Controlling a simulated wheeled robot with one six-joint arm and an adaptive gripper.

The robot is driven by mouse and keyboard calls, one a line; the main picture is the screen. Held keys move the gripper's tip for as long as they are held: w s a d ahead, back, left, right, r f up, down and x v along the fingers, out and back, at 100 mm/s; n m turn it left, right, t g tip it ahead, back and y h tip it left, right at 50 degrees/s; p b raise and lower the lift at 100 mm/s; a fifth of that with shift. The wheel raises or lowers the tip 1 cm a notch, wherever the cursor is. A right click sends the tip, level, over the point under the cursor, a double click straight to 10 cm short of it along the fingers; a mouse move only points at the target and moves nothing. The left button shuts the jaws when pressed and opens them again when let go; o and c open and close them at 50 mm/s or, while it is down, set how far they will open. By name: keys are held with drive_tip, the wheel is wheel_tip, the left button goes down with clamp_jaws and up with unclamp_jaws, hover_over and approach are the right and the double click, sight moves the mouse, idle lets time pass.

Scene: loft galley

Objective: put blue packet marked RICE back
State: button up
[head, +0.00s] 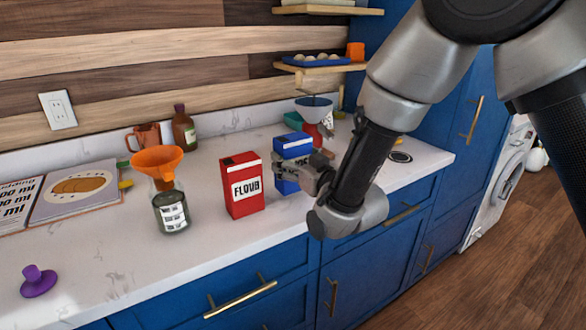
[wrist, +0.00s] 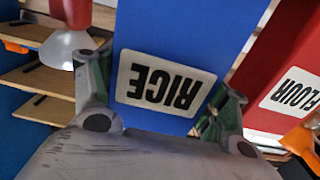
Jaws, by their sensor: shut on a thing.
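The blue packet marked RICE (head: 293,146) is on the right of the red FLOUR packet in the head view. It fills the middle of the wrist view (wrist: 185,45), its white RICE label upside down there. My gripper (head: 287,170) is shut on the packet, with a finger on each side of it. In the wrist view my gripper (wrist: 165,105) shows its two fingers at the packet's edges. The packet looks upright at the counter. I cannot tell whether its base touches the counter, since my gripper and arm hide part of it.
The red FLOUR packet (head: 242,185) stands close on the left. A jar (head: 171,210) with an orange funnel (head: 157,160) stands further left. An open book (head: 75,195) and a purple stopper-like thing (head: 38,282) lie at the left. Wall shelves (head: 320,67) hang behind. The front left counter (head: 110,270) is mostly clear.

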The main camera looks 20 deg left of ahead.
drive_tip(key=shift+f, duration=1.15)
drive_tip(key=shift+f, duration=0.1)
drive_tip(key=o, duration=1.2)
drive_tip(key=shift+o, duration=0.2)
